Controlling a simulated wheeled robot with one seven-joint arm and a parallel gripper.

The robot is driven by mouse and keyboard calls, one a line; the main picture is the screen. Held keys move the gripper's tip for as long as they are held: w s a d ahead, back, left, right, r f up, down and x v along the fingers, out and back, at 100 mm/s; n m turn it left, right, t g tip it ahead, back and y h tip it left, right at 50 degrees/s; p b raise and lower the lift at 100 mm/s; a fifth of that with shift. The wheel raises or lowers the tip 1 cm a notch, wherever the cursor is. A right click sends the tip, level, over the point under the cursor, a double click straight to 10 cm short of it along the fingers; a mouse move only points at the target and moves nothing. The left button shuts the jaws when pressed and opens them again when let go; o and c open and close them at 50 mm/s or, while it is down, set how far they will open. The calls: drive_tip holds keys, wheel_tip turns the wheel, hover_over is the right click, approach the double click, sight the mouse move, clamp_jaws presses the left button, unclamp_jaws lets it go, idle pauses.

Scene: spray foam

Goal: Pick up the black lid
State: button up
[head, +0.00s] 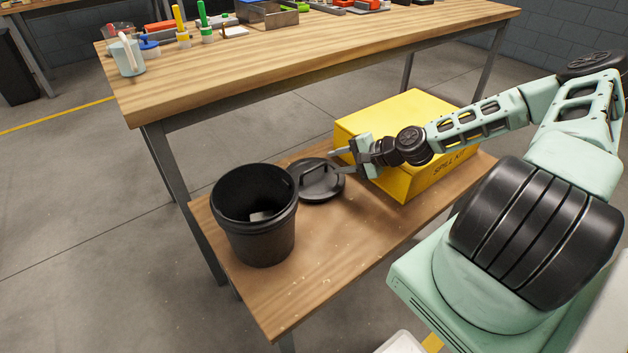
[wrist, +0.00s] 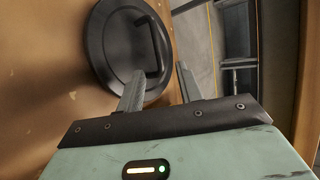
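The black lid (head: 320,181) is round with a raised bar handle. It lies on the low wooden table, between the black bucket and the yellow box. In the wrist view the lid (wrist: 108,42) is at upper left, with its handle (wrist: 152,42) standing out on its right side. My gripper (head: 338,161) is at the lid's right side in the head view. In the wrist view my gripper (wrist: 158,82) has its two fingers apart, with nothing between the tips. The left finger overlaps the lid's lower edge in the picture; I cannot tell whether it touches.
A yellow box (head: 385,117) marked SPILL KIT stands close behind my gripper. The low table (head: 330,245) is clear in front. A taller workbench (head: 300,62) with tools and bottles stands behind.

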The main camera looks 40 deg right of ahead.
sight(319, 167)
drive_tip(key=shift+b+x, duration=0.35)
drive_tip(key=shift+x, duration=2.45)
drive_tip(key=shift+s+a, duration=0.1)
drive_tip(key=shift+s, duration=0.05)
drive_tip(key=shift+c, duration=0.4)
clamp_jaws()
